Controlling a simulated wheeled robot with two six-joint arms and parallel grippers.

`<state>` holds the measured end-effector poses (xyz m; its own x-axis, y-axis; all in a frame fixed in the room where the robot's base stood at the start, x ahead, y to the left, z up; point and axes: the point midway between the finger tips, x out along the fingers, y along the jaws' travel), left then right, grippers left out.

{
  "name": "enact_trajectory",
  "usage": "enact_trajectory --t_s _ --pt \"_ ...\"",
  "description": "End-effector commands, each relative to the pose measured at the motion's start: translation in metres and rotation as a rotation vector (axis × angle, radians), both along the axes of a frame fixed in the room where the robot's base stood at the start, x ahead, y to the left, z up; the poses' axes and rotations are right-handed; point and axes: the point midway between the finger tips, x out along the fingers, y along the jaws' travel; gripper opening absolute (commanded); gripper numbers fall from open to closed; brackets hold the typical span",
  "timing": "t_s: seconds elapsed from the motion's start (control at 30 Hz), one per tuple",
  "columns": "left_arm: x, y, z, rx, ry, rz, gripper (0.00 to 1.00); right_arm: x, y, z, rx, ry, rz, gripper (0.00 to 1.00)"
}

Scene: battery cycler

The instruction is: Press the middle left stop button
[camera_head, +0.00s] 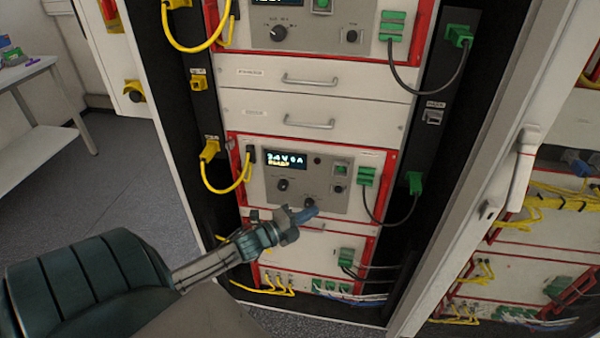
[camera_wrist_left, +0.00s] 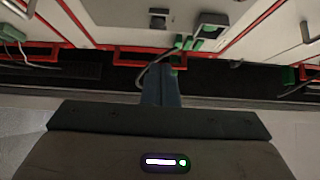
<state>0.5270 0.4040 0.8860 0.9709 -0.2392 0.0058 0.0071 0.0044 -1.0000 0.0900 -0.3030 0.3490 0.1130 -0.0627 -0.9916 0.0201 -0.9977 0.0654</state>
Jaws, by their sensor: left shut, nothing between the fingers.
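The grey control panel (camera_head: 325,190) of the middle cycler unit has a lit display (camera_head: 286,160), two dark knobs (camera_head: 282,184), a small dark red round part (camera_head: 317,160), a green button (camera_head: 340,169) and a dark button (camera_head: 339,189) below it. I cannot read which is marked stop. My left gripper (camera_head: 305,213) is shut and empty, its blue fingertips in front of the panel's lower edge, below and left of the dark button. I cannot tell whether the tips touch anything. In the left wrist view the blue fingers (camera_wrist_left: 160,86) point toward the rack front. My right gripper is not in view.
Yellow cables (camera_head: 228,188) loop left of the panel and a dark cable (camera_head: 373,208) hangs at its right. Drawers with handles (camera_head: 310,123) sit above. An open cabinet door edge (camera_head: 480,180) stands at the right. A white table (camera_head: 30,75) stands far left; floor between is clear.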

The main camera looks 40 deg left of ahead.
Motion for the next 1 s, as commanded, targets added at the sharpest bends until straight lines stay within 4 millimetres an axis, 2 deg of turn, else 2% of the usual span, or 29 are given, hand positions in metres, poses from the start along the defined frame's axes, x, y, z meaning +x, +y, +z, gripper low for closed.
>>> enact_trajectory --t_s 0.07,0.13,0.33,0.63,1.0 --pt "-0.007 0.001 -0.002 0.001 0.003 -0.002 0.0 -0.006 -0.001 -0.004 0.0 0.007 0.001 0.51" --pt "-0.014 0.003 0.001 -0.001 0.005 -0.002 0.0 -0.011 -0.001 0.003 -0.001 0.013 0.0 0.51" --pt "-0.026 0.006 0.001 0.0 0.002 -0.001 0.0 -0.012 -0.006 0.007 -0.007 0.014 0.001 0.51" --pt "-0.029 0.007 0.0 0.0 0.001 0.0 0.0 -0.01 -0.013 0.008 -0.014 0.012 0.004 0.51" --pt "-0.029 0.007 0.0 0.0 0.001 0.0 0.0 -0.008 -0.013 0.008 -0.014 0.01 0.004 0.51"
